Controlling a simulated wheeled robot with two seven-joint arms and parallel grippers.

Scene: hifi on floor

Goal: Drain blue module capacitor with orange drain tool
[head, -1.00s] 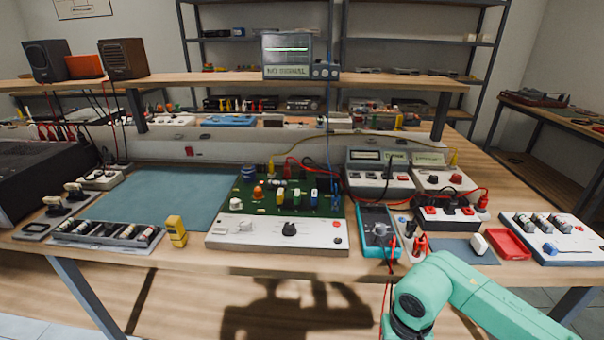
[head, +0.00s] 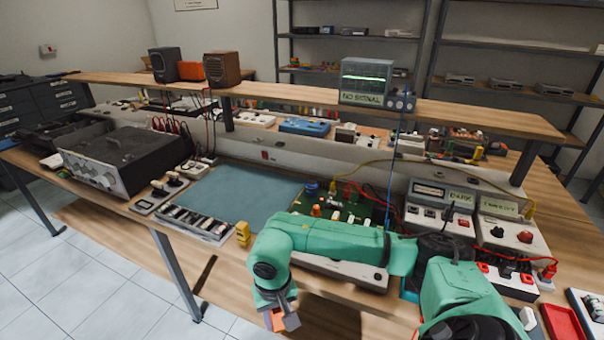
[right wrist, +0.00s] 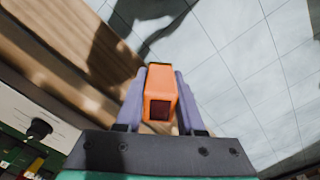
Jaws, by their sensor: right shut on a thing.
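My right gripper (head: 283,318) hangs low in front of the bench's front edge, shut on an orange drain tool (head: 272,319). In the right wrist view the orange tool (right wrist: 160,92) sits between the two grey fingers. The green circuit board (head: 371,210) lies on the bench behind my right arm, well above and apart from the tool. A blue coil-like part (head: 311,188) stands at its back left. My arm covers much of the board's front, so I cannot tell which part is the blue module capacitor. My left gripper is not in view.
A yellow block (head: 243,233) stands at the bench edge, close to my arm. A blue-grey mat (head: 235,196) left of the board is clear. Power units (head: 440,210) stand at right.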

